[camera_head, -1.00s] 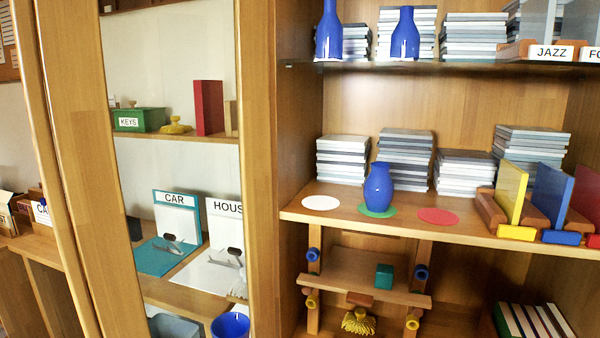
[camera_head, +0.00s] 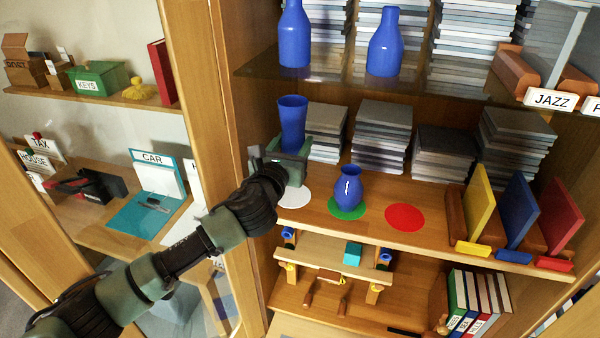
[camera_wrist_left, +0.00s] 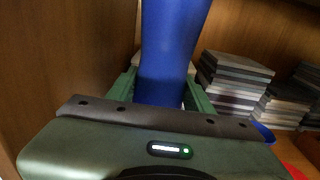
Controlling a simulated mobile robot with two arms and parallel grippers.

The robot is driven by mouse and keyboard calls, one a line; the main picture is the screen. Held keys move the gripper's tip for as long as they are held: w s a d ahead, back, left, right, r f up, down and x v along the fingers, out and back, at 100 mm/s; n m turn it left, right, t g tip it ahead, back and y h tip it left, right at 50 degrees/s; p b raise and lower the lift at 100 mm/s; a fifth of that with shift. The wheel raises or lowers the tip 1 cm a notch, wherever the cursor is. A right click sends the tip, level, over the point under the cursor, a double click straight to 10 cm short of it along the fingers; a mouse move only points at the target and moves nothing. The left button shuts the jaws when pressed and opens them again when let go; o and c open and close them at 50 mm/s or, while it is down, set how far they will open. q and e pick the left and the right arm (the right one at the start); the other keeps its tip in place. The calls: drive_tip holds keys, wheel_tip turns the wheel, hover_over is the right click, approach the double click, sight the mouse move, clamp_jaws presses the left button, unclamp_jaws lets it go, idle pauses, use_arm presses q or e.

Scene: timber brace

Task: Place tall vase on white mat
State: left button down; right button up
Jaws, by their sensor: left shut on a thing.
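A tall blue vase (camera_head: 292,122) stands upright between the fingers of my left gripper (camera_head: 288,160), which is shut on it. The vase also fills the middle of the left wrist view (camera_wrist_left: 170,50). The white mat (camera_head: 294,197) lies on the shelf just below the gripper, partly covered by it. The gripper hides the vase's base, so I cannot tell whether it touches the mat. A shorter round blue vase (camera_head: 347,187) stands on the green mat (camera_head: 346,209) to the right. My right gripper is not in view.
A red mat (camera_head: 405,217) lies bare farther right. Stacks of grey cases (camera_head: 382,135) stand behind. Two blue bottles (camera_head: 384,45) are on the glass shelf above. A wooden upright (camera_head: 215,130) is close on the left. Colored bookends (camera_head: 520,210) stand at right.

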use_arm(q)
drive_tip(key=shift+w+f, duration=0.2)
drive_tip(key=shift+f, duration=0.05)
drive_tip(key=s+f, duration=0.2)
drive_tip(key=f, duration=0.1)
drive_tip(key=shift+s+a, duration=0.2)
drive_tip(key=shift+a, duration=0.2)
drive_tip(key=f, duration=0.2)
drive_tip(key=w+f, duration=0.1)
drive_tip(key=f, duration=0.1)
drive_tip(key=shift+w+d+f, duration=0.1)
drive_tip(key=shift+d+f, duration=0.1)
drive_tip(key=shift+f, duration=0.45)
drive_tip(key=shift+s+a+r, duration=0.1)
drive_tip(key=shift+s+r, duration=0.05)
drive_tip(key=shift+s, duration=0.15)
drive_tip(key=shift+w+f, duration=0.1)
drive_tip(key=shift+f, duration=0.1)
drive_tip(key=c, duration=0.6)
unclamp_jaws()
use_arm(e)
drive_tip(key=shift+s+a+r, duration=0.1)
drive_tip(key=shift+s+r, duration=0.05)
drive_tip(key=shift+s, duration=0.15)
use_arm(q)
drive_tip(key=shift+r, duration=0.1)
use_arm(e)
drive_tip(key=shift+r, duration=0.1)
